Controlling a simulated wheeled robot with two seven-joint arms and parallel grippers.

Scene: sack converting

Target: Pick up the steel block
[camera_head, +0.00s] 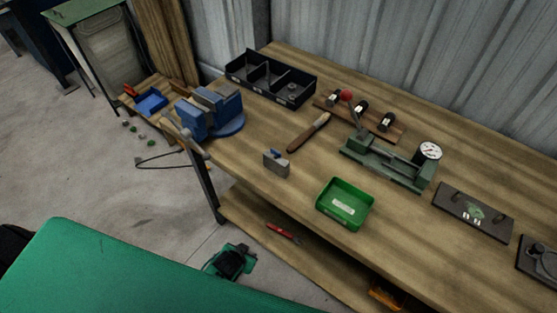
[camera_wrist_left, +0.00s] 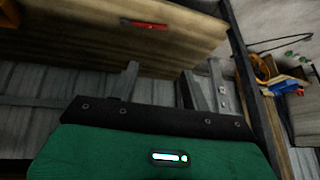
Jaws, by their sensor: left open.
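The steel block (camera_head: 276,163) is a small grey block with a blue patch on top. It sits on the wooden workbench near its front edge, left of the green tray. My left gripper (camera_wrist_left: 160,86) shows in the left wrist view with its two grey fingers apart and nothing between them. It is low by the bench's lower shelf, away from the block. The block does not show in the left wrist view. My right gripper is not in view.
The green tray (camera_head: 344,204), a wooden-handled file (camera_head: 309,132), a blue vise (camera_head: 211,110) and a dark divided bin (camera_head: 270,78) surround the block. A green fixture (camera_head: 386,164) stands behind. Red-handled pliers (camera_head: 284,233) lie on the lower shelf.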

